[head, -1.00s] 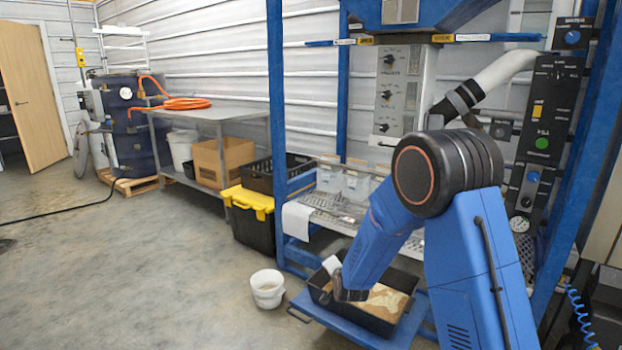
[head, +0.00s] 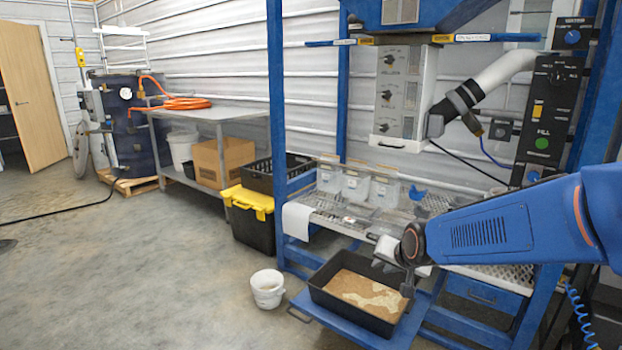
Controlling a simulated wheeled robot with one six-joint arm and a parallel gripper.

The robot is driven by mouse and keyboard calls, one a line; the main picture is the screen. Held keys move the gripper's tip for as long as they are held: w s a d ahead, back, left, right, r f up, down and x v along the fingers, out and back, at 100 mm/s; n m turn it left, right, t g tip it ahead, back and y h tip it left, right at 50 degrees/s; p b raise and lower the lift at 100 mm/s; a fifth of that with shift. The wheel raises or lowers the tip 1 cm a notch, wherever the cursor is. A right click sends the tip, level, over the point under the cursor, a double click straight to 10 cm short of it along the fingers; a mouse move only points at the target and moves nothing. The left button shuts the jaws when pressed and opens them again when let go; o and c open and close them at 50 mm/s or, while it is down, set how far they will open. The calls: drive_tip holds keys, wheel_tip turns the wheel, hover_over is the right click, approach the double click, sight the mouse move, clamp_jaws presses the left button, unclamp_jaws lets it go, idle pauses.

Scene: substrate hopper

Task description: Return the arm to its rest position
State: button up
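My arm reaches in from the right edge in the head view, its blue link lying almost level in front of the blue hopper frame. My gripper (head: 405,282) is at its left end, above the right end of a black tray (head: 328,303). The gripper is small and partly hidden by the wrist, and I cannot tell whether its fingers are open or shut. The tray holds brown substrate with a paler patch and rests on a low blue shelf (head: 340,326).
A wire-mesh shelf (head: 325,218) with several clear containers (head: 355,187) is behind the wrist. A control panel with a green button (head: 542,143) stands above the arm. A white bucket (head: 268,289) is on the floor left of the tray. The floor at left is mostly clear.

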drive_tip(key=s+d+r+n+g, duration=0.1)
drive_tip(key=s+d, duration=0.2)
drive_tip(key=s, duration=0.7)
drive_tip(key=s+d+r+n+g+h, duration=0.1)
drive_tip(key=s+d+n, duration=0.1)
drive_tip(key=s, duration=0.8)
drive_tip(key=s+d+n+g, duration=0.1)
drive_tip(key=s+d, duration=0.3)
drive_tip(key=s, duration=0.7)
drive_tip(key=shift+d+r+g+h, duration=0.15)
drive_tip(key=shift+r+g+h, duration=0.15)
drive_tip(key=shift+r+g, duration=0.1)
